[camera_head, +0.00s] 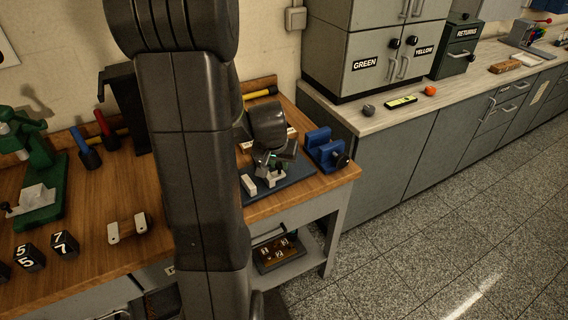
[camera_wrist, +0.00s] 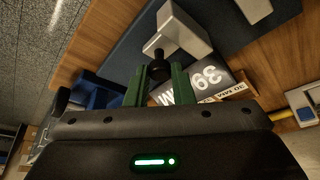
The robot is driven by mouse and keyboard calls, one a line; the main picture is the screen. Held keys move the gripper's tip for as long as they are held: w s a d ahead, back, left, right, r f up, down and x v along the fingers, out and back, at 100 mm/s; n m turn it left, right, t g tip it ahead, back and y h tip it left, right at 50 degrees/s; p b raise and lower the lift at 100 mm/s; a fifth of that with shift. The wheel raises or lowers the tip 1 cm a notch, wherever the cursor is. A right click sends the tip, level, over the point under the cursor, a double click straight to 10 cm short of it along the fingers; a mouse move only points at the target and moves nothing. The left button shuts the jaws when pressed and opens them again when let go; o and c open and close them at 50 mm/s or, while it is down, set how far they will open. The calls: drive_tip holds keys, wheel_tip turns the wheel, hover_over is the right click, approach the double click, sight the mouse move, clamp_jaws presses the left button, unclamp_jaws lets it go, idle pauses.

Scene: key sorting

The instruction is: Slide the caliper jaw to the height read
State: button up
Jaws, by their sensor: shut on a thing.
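The caliper stands on a dark blue-grey base plate (camera_head: 290,190) at the right end of the wooden bench. In the wrist view its pale jaw block (camera_wrist: 182,32) carries a black knob (camera_wrist: 157,68). The green fingers of my gripper (camera_wrist: 157,84) are on either side of this knob and shut on it. In the head view my gripper (camera_head: 268,163) is over the base plate, by small pale blocks (camera_head: 249,185). My arm hides part of the bench.
A blue vise (camera_head: 325,150) stands close to the right of my gripper. Number blocks (camera_head: 65,244), a green press (camera_head: 38,180) and red- and blue-handled tools (camera_head: 104,124) are on the left bench. Grey cabinets and a counter (camera_head: 460,89) stand at the right.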

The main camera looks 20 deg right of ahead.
drive_tip(key=shift+a, duration=0.15)
drive_tip(key=o, duration=0.7)
drive_tip(key=shift+r, duration=0.1)
drive_tip(key=p+v, duration=0.1)
drive_tip(key=v, duration=1.2)
drive_tip(key=shift+s+a+r, duration=0.1)
drive_tip(key=shift+s+r, duration=0.05)
drive_tip(key=shift+r, duration=0.1)
drive_tip(key=b+x, duration=0.1)
drive_tip(key=x, duration=1.3)
drive_tip(key=shift+r, duration=0.1)
